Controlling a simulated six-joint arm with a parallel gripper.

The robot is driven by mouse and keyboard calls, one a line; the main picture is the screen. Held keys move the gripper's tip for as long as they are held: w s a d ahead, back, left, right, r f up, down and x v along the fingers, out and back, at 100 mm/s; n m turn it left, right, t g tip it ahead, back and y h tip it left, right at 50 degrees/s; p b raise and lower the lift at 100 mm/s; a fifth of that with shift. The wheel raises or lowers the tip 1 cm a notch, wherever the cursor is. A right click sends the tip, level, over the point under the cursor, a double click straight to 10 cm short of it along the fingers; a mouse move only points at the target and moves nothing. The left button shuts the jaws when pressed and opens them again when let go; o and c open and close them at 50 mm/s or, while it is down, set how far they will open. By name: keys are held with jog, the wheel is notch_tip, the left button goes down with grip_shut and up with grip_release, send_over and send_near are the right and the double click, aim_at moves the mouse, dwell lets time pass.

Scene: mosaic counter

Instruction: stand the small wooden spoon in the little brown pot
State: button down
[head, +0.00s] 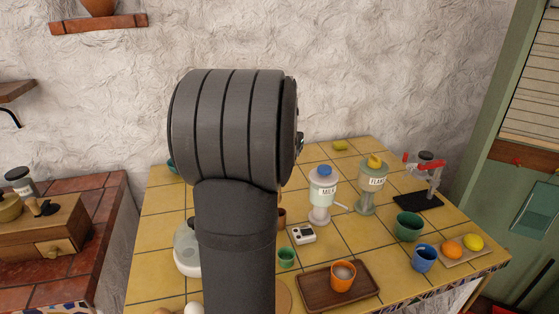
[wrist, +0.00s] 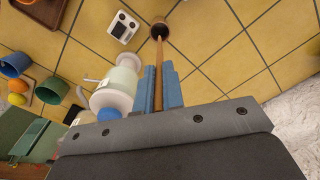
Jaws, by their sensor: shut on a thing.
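The small wooden spoon (wrist: 159,58) is gripped between the blue fingers of my gripper (wrist: 158,82) in the wrist view. Its thin far end reaches over the dark opening of the little brown pot (wrist: 165,30). I cannot tell whether that end is inside the pot or above it. In the head view the brown pot (head: 282,217) shows only as a sliver beside my arm. My arm hides the spoon and nearly all of my gripper there.
A white timer-like device (head: 303,234) and a small green cup (head: 286,257) are near the pot. The milk dispenser (head: 321,195) and flour jar (head: 371,186) stand to the right. A wooden tray (head: 312,297) with an orange cup is in front.

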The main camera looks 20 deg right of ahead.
jog(key=shift+f, duration=3.35)
jog(key=c, duration=1.5)
grip_release()
jog(key=shift+o, duration=0.2)
notch_tip(320, 180, up, 17)
jog(key=shift+r, duration=0.2)
jog(key=shift+f, duration=0.15)
